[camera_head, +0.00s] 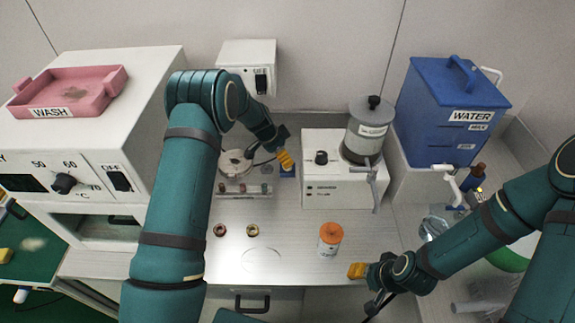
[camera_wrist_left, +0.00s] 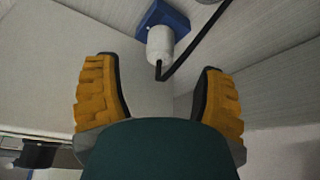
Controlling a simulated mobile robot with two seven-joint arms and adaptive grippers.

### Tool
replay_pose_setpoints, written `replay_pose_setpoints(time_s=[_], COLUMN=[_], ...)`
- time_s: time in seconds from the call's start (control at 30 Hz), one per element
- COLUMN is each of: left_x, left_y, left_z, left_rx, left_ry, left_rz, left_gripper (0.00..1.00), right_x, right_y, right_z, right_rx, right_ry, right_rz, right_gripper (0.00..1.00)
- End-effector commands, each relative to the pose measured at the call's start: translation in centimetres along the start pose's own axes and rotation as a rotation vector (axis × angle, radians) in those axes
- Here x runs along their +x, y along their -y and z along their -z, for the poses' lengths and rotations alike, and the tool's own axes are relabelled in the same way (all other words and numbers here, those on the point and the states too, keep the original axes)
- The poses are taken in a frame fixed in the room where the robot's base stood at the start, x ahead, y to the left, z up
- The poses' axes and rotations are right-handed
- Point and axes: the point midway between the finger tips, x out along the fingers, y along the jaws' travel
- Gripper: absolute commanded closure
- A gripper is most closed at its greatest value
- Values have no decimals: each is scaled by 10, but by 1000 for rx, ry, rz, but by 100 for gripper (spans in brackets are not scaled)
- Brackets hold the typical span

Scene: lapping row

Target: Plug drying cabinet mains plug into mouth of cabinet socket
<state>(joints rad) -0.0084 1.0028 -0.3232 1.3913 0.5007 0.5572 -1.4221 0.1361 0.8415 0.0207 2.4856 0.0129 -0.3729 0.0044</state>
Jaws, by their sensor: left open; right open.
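The white plug (camera_wrist_left: 160,45) with its black cable shows in the left wrist view, set against a blue block (camera_wrist_left: 178,20). The blue block also shows in the head view (camera_head: 288,172), at the back of the bench. My left gripper (camera_wrist_left: 157,78) is open, with its yellow fingers apart and the plug beyond and between them. In the head view, the left gripper (camera_head: 284,160) is just above the block and hides the plug. My right gripper (camera_head: 357,271) is open and empty near the bench's front edge. I cannot make out the socket's mouth.
A white cabinet (camera_head: 110,130) with a pink tray (camera_head: 70,90) stands left. A white switch box (camera_head: 247,55) is on the back wall. A machine (camera_head: 325,190) and blue water tank (camera_head: 450,110) stand right. An orange-capped jar (camera_head: 330,240) is on the bench near my right gripper.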

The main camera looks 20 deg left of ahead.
Motion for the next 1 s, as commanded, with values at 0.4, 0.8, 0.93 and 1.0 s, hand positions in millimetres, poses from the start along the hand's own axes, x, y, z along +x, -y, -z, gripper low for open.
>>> replay_pose_setpoints(time_s=[0.4,0.8,0.93,1.0], left_x=[46,54,54,54], left_y=[-1,-1,-1,-1], left_z=[0,0,0,0], left_rx=[0,-1,-1,-1], left_ry=[2,0,0,0], left_rz=[-1,0,0,0], left_gripper=[30,42,88,100], right_x=[-3,-3,-3,-3], right_y=[1,1,1,1], right_z=[0,0,0,0], right_rx=[0,0,0,0], right_ry=[0,0,0,0], right_rz=[1,1,1,1], right_gripper=[53,53,53,53])
